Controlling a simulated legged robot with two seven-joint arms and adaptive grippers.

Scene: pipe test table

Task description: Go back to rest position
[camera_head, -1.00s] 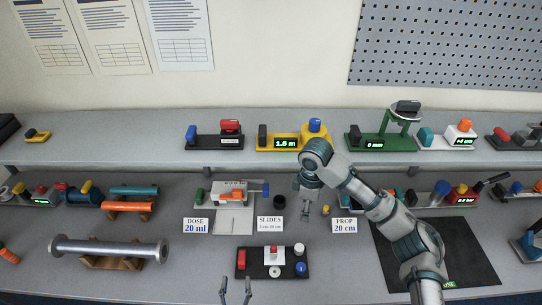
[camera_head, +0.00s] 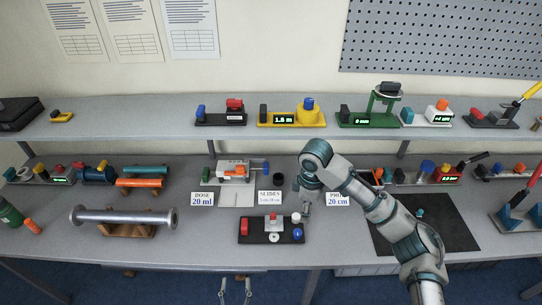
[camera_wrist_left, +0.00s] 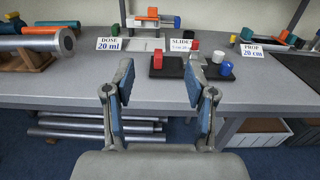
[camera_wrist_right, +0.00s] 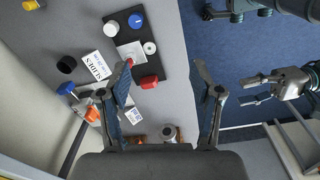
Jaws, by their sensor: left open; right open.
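My left gripper (camera_head: 236,286) is open and empty, low at the bottom of the head view, in front of the table's front edge. In the left wrist view its fingers (camera_wrist_left: 160,85) are apart with nothing between them. My right arm reaches in from the right, and its gripper (camera_head: 306,204) hangs above the table (camera_head: 345,245), just right of the black base (camera_head: 258,238) with red, white and blue parts. In the right wrist view the fingers (camera_wrist_right: 165,90) are wide apart and hold nothing.
A grey pipe (camera_head: 122,215) lies on wooden supports at the left. Signs such as the DOSE sign (camera_head: 202,199) stand on the table. A shelf (camera_head: 290,150) with several devices runs behind. Blue floor (camera_head: 165,290) shows clear in front.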

